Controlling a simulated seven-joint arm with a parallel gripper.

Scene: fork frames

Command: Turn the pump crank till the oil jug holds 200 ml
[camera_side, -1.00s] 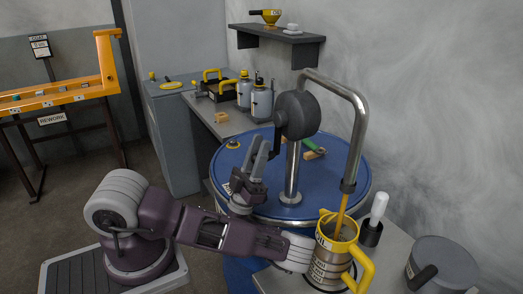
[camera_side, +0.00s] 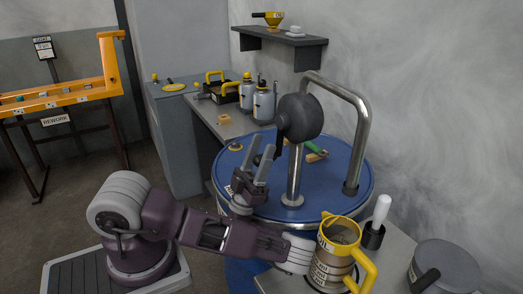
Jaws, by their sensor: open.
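The pump's dark round head (camera_side: 300,117) stands on a metal post on the blue drum (camera_side: 335,180). Its dark crank arm (camera_side: 279,146) hangs down at the left of the head. My gripper (camera_side: 257,160) is open at the lower end of the crank. A small dark part, perhaps the crank's knob, shows between the fingers; I cannot tell whether they touch it. The bent metal spout (camera_side: 362,125) ends above and behind the oil jug (camera_side: 335,258), with no oil stream visible. The jug has a yellow rim and handle and brownish oil inside; its marks are too small to read.
A white-topped bottle in a dark holder (camera_side: 376,225) and a grey lidded pot (camera_side: 442,266) stand right of the jug. A green-handled tool (camera_side: 314,148) lies on the drum behind the post. Several bottles stand on the bench behind.

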